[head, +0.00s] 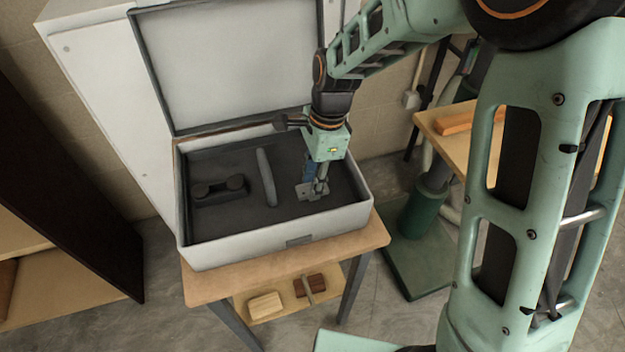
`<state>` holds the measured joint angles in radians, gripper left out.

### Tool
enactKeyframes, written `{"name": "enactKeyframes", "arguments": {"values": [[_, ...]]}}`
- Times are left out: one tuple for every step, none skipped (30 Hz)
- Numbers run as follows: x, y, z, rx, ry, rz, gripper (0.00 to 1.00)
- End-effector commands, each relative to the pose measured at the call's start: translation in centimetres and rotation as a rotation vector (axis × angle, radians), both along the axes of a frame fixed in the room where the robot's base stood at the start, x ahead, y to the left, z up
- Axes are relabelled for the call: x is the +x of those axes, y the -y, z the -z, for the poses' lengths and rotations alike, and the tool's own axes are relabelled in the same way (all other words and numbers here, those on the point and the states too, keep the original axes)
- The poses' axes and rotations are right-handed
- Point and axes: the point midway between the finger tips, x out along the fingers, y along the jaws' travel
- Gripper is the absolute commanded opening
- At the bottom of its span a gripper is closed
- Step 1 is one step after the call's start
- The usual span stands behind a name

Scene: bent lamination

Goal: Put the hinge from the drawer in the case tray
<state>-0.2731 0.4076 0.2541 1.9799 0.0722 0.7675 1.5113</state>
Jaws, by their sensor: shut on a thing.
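My gripper (319,187) points down inside the open grey case, over the right part of its dark tray (240,216). It is shut on the hinge (306,192), a small grey metal piece with a flat plate, low in the tray. I cannot tell whether the hinge touches the tray floor. A grey bar-shaped piece (266,177) and a black piece with two round ends (219,190) are in the tray to the left. The drawer is not clearly in view.
The case (268,253) stands on a small wooden table (215,287), its lid (230,65) raised at the back. A low shelf below holds a pale block (265,304) and a brown block (310,285). A green stand (425,210) with a wooden top is at right.

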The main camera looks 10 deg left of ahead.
Motion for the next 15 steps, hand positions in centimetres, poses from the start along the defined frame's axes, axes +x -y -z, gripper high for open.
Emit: {"name": "enactKeyframes", "arguments": {"values": [[-0.01, -0.01, 0.30, 0.000, 0.000, 0.000, 0.01], [-0.01, -0.02, 0.39, 0.000, 0.000, 0.000, 0.01], [0.00, -0.01, 0.24, 0.000, 0.000, 0.000, 0.31], [-0.01, -0.01, 0.23, 0.000, 0.000, 0.000, 0.35], [-0.01, -0.01, 0.23, 0.000, 0.000, 0.000, 0.38], [0.00, 0.00, 0.23, 0.000, 0.000, 0.000, 0.42], [0.00, 0.00, 0.22, 0.000, 0.000, 0.000, 0.44], [0.00, 0.00, 0.22, 0.000, 0.000, 0.000, 0.44], [0.00, 0.00, 0.22, 0.000, 0.000, 0.000, 0.44], [0.00, 0.00, 0.22, 0.000, 0.000, 0.000, 0.44], [0.00, 0.00, 0.21, 0.000, 0.000, 0.000, 0.44], [0.00, 0.00, 0.21, 0.000, 0.000, 0.000, 0.44], [0.00, 0.00, 0.21, 0.000, 0.000, 0.000, 0.44], [0.00, 0.00, 0.20, 0.000, 0.000, 0.000, 0.44], [0.00, 0.00, 0.12, 0.000, 0.000, 0.000, 0.44]]}}
